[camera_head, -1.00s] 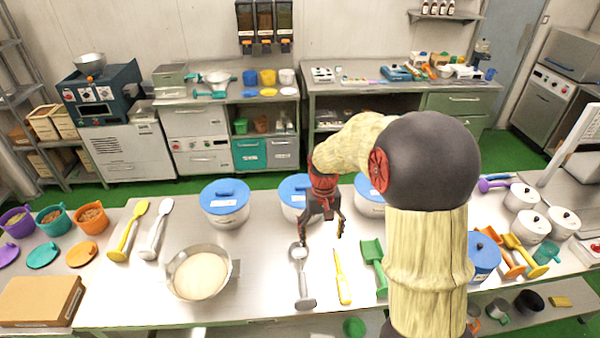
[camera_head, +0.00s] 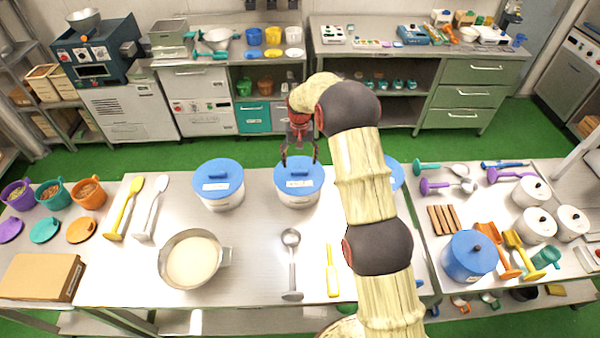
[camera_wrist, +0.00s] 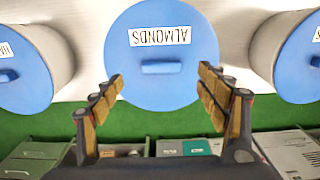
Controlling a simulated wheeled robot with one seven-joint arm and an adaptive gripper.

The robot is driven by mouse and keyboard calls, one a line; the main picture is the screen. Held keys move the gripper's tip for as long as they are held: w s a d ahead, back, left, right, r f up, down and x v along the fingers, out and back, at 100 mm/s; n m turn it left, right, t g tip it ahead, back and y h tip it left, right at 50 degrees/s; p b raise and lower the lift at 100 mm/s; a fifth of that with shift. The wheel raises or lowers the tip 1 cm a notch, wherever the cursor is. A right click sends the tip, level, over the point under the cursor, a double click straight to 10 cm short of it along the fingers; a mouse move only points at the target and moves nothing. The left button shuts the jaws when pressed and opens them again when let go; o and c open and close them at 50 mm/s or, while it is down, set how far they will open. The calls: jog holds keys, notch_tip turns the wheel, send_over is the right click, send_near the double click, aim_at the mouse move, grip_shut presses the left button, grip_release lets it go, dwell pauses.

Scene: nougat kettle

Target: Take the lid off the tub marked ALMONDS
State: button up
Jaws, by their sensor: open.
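The ALMONDS tub (camera_head: 298,200) is white with a blue lid (camera_head: 312,181) and stands at the back edge of the steel table. Its label (camera_wrist: 160,36) reads upside down in the wrist view, beside the lid's raised blue handle (camera_wrist: 161,68). The lid is on the tub. My gripper (camera_head: 299,160) is open and empty, just above and behind the tub. In the wrist view its two fingers (camera_wrist: 161,86) stand apart, one on each side of the handle's line. I cannot tell the exact height of the fingertips above the lid.
A similar blue-lidded tub (camera_head: 219,196) stands to the left. Another (camera_head: 397,176) stands to the right, partly behind my arm. A bowl of pale contents (camera_head: 194,262), a grey ladle (camera_head: 291,262) and a yellow spatula (camera_head: 332,272) lie in front. Table between tubs is clear.

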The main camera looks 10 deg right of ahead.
aim_at(299, 170)
jog(key=f, duration=0.4)
jog(key=f+p, duration=0.1)
jog(key=f, duration=0.1)
jog(key=shift+w+f, duration=0.2)
jog(key=shift+w, duration=0.15)
jog(key=shift+c, duration=0.7)
jog(key=c, duration=1.1)
